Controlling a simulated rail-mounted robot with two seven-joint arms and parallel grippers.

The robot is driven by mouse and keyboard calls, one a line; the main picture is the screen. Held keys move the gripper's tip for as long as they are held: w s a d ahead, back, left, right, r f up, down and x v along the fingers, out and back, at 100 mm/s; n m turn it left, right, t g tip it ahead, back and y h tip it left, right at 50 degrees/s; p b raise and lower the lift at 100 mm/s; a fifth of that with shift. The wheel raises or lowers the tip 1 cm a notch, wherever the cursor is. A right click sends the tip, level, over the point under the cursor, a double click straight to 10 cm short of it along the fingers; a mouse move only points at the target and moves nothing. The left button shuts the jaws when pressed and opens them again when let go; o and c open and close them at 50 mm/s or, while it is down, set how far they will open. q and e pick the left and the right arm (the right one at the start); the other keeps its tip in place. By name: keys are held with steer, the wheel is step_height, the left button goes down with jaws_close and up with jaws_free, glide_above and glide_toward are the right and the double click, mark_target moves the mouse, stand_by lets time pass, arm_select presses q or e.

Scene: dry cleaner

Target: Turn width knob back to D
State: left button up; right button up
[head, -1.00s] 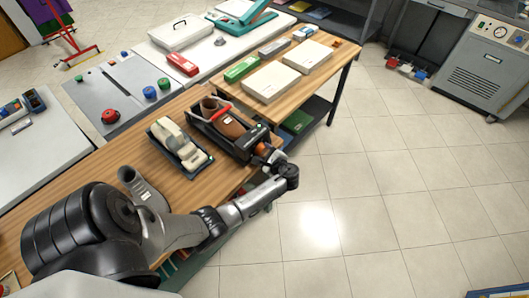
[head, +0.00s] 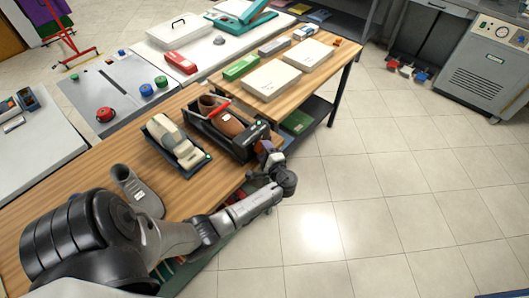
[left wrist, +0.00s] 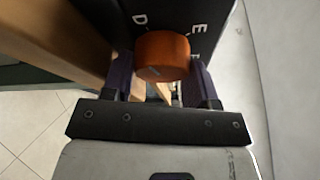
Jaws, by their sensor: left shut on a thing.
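The width knob (left wrist: 162,56) is an orange round knob on the black end face (left wrist: 185,15) of the shoe machine in the left wrist view. A "D" is to its upper left and an "E" to its upper right. A small pale line shows low on the knob. My left gripper (left wrist: 158,85) has its purple fingers on both sides of the knob and is shut on it. In the head view the left gripper (head: 268,155) is at the near end of the black machine (head: 236,147), which holds a brown shoe (head: 228,122). My right gripper is out of view.
A second machine (head: 203,161) with a cream shoe form stands to the left on the wooden table (head: 186,190). A grey boot-shaped thing (head: 139,190) stands near my arm. Open tiled floor (head: 380,200) lies to the right.

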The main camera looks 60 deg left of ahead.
arm_select(q)
steer(key=shift+r, duration=0.1)
stand_by(0.4)
steer(key=o, duration=0.9)
